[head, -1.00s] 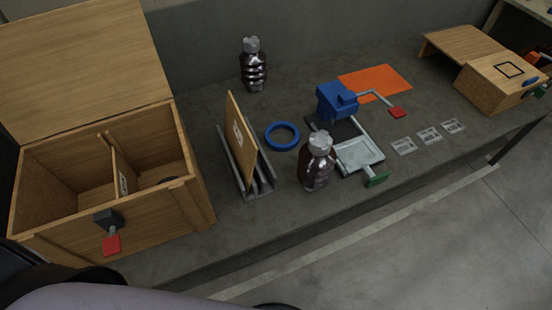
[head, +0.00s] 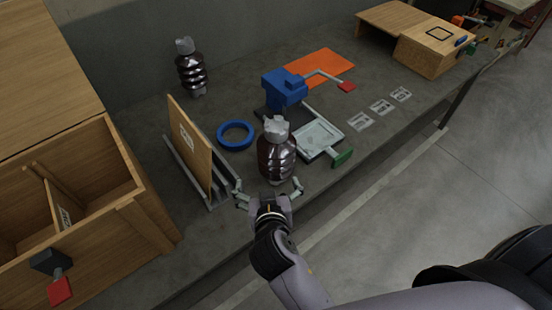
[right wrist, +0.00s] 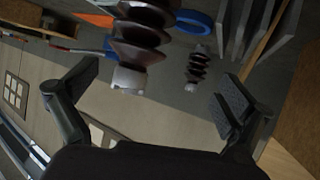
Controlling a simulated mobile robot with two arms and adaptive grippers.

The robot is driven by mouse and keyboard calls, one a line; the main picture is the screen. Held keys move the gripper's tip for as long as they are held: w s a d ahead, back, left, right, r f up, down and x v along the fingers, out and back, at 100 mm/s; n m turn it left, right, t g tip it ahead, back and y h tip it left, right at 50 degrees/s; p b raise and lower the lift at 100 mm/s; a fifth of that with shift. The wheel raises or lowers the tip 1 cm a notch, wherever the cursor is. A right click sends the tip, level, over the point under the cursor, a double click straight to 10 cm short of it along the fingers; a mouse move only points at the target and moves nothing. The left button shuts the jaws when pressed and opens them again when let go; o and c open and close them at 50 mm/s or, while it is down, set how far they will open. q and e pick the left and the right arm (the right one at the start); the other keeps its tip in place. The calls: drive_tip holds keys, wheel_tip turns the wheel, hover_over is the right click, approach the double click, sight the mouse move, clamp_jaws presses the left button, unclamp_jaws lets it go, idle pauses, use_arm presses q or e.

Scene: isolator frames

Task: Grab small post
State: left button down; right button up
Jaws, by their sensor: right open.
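Two dark brown ribbed posts with grey metal caps stand upright on the bench. The near post (head: 277,158) is at the front middle, and it also shows at the top of the right wrist view (right wrist: 140,38). The far post (head: 191,72) stands near the back wall and looks smaller in both views, also in the right wrist view (right wrist: 197,66). My right gripper (head: 268,190) is open and empty at the bench's front edge, close in front of the near post. Its spread fingers (right wrist: 158,90) show on both sides in the right wrist view. My left gripper is out of view.
A grey rack with a wooden panel (head: 190,142) stands left of the near post. A blue ring (head: 235,134) lies behind. A blue clamp (head: 285,88) and a metal tray (head: 320,138) sit to the right. An open wooden box (head: 150,225) fills the left.

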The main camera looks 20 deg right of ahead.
drive_tip(key=m+h, duration=0.1)
drive_tip(key=m, duration=0.1)
approach(277, 144)
drive_tip(key=shift+t, duration=0.4)
drive_tip(key=x, duration=0.2)
drive_tip(key=p+x, duration=0.1)
drive_tip(key=x, duration=0.1)
drive_tip(key=p+x, duration=0.1)
drive_tip(key=x, duration=0.2)
drive_tip(key=shift+f, duration=0.3)
drive_tip(key=shift+w+d+f, duration=0.2)
drive_tip(key=shift+w+f, duration=0.05)
drive_tip(key=shift+w, duration=0.2)
drive_tip(key=p+x, duration=0.1)
drive_tip(key=x, duration=0.3)
drive_tip(key=shift+w+d, duration=0.15)
drive_tip(key=shift+w, duration=0.25)
drive_tip(key=shift+w+f, duration=0.15)
drive_tip(key=shift+w, duration=0.05)
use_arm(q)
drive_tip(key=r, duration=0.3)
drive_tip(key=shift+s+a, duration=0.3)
